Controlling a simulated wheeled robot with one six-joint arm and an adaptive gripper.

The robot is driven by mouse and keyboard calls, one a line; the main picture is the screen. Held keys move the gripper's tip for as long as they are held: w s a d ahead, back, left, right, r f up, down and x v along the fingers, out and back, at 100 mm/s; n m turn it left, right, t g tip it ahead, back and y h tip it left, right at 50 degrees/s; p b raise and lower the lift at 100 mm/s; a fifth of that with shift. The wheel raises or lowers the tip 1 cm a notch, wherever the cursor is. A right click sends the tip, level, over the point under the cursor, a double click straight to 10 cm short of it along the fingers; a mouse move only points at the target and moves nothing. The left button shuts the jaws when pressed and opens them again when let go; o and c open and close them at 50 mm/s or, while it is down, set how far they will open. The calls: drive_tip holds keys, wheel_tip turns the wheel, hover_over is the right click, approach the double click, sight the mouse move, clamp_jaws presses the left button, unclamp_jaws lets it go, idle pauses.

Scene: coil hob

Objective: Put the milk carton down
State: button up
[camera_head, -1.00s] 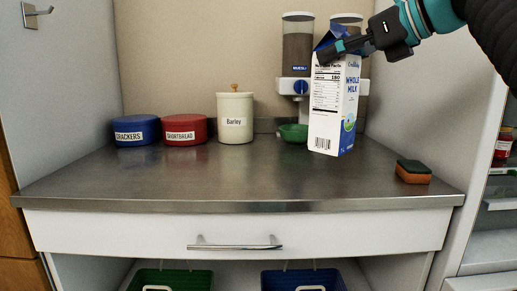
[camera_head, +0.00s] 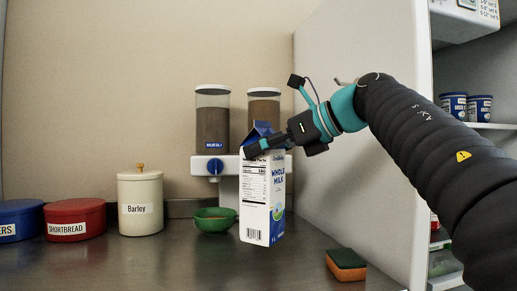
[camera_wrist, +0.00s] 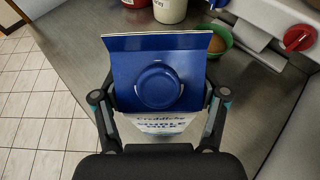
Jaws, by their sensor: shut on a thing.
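The milk carton (camera_head: 263,203) is white and blue with a gabled top and "Whole Milk" on its side. My gripper (camera_head: 268,145) is shut on it near the top, with the arm reaching in from the right. The carton is close to upright, slightly tilted, over the right part of the steel counter. I cannot tell for sure whether its base touches the counter. In the wrist view the carton's blue top and round cap (camera_wrist: 159,84) sit between the two fingers, and its lower part is hidden.
A green bowl (camera_head: 214,220) stands just left of the carton, before a cereal dispenser (camera_head: 212,125). A sponge (camera_head: 346,265) lies to the right, near the side wall. Barley (camera_head: 140,203), shortbread (camera_head: 74,219) and blue (camera_head: 18,222) canisters stand left. The counter front (camera_head: 150,268) is clear.

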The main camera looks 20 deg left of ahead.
sight(265, 189)
drive_tip(key=shift+f+b, duration=0.85)
drive_tip(key=shift+f, duration=3.1)
drive_tip(key=o, duration=1.8)
drive_tip(key=v, duration=1.2)
drive_tip(key=shift+d, duration=0.1)
